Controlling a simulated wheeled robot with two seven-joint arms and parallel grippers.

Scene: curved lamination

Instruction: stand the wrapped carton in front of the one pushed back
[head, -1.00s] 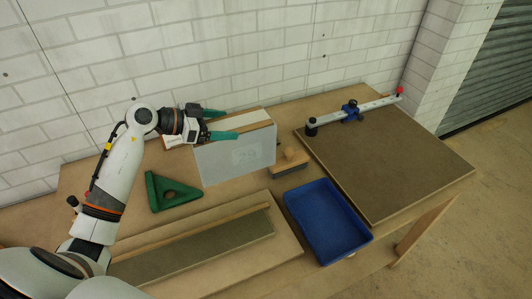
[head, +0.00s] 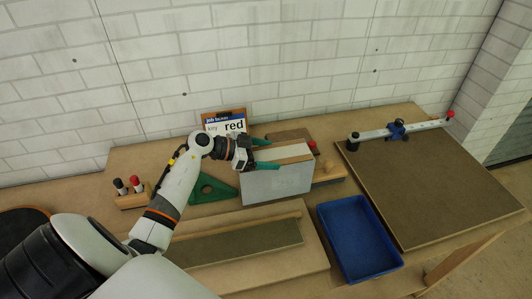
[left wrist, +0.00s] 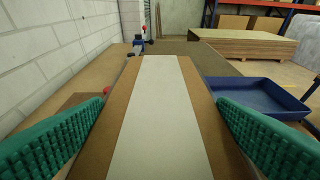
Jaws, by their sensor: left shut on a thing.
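The wrapped carton (head: 277,184) is a pale grey box with a brown top and a white strip along it. It stands upright by the back edge of a low wooden board. My left gripper (head: 262,155) is shut on its upper part, with a green finger on each long side. In the left wrist view, the carton's top (left wrist: 162,110) runs away between the two fingers (left wrist: 165,125). Behind it in the head view, a flat brown thing (head: 290,136) shows in part; I cannot tell if it is the pushed-back carton. My right gripper is not in view.
The plank board (head: 250,240) and blue tray (head: 358,238) lie in front, a dark panel (head: 430,190) right.

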